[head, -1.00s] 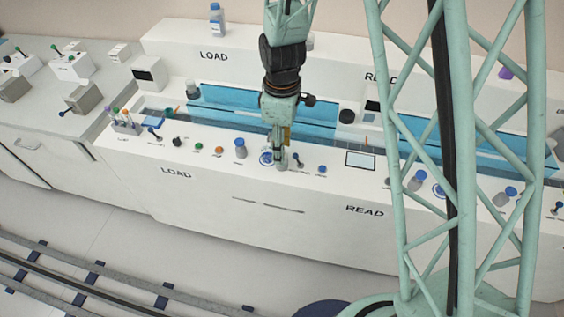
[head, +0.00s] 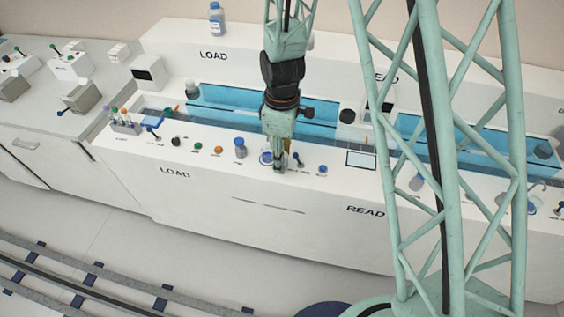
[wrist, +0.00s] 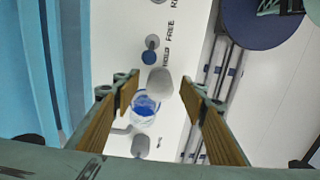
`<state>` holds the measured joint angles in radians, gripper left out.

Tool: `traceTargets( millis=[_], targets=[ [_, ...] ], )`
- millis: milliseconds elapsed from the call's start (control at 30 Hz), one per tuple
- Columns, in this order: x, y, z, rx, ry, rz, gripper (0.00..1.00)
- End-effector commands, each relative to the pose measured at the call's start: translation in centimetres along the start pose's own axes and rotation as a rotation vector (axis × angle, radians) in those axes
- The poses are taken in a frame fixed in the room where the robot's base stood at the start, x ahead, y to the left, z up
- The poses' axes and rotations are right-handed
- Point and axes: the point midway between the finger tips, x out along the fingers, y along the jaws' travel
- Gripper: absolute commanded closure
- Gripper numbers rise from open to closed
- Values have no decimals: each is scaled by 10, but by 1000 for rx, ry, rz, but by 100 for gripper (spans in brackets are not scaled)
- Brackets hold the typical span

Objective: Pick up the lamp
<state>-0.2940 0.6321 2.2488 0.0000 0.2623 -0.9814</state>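My gripper (head: 279,167) hangs over the front control strip, by the blue-ringed spot right of a blue-capped bottle (head: 240,148). The wrist view shows my gripper (wrist: 160,92) open, its two wood-coloured fingers apart. Between and just beyond the fingertips is a rounded pale grey head (wrist: 160,82), possibly the lamp's. It overlaps a clear round dish with blue in it (wrist: 146,104). I cannot tell whether the fingers touch anything.
A small lever (head: 298,160) and blue knob (head: 322,169) stand right of my gripper. Green (head: 198,147) and orange (head: 218,150) buttons are to the left. A blue trough (head: 225,100) runs behind. A tube rack (head: 124,124) is at the strip's left end.

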Motion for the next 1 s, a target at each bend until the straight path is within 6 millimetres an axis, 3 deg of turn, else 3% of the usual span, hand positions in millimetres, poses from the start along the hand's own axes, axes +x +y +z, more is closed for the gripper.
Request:
traceTargets(
  millis=[200,767,1000],
  targets=[
    [13,0,0,0,1,1,61],
    [13,1,0,0,1,1,61],
    [14,1,0,0,1,1,80]
  ],
)
